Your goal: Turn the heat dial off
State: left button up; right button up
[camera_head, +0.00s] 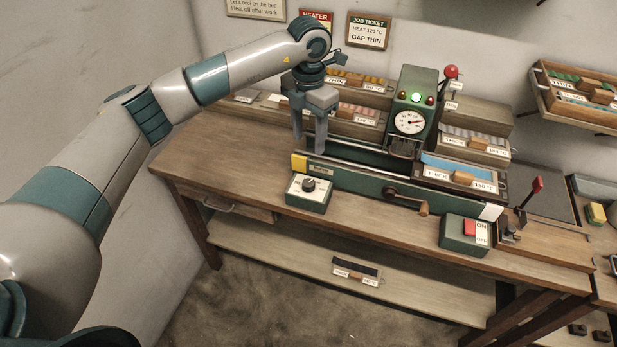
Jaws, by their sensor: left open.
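The heat dial (310,184) is a dark knob on a small green box with a pale top plate, at the front left of the bench. Its setting marks are too small to read. A green heater unit (413,104) with a round gauge stands behind the long green rail, its middle lamp lit green. My left gripper (309,143) points down, open and empty, above the left end of the rail. It is behind and above the dial, apart from it. My right gripper is not in view.
The green rail (400,188) with a crank handle (408,201) runs across the bench. A red ON/OFF switch box (465,232) and a red-knobbed lever (528,194) stand at the right. Labelled tape trays fill the back. The bench's left front is clear.

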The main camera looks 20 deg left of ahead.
aim_at(309, 182)
pick_arm(q)
notch_tip(309, 182, down, 15)
jog(key=p, duration=0.5)
jog(key=shift+r, duration=0.2)
jog(key=shift+f, duration=0.55)
jog(key=shift+c, duration=0.6)
jog(key=c, duration=0.9)
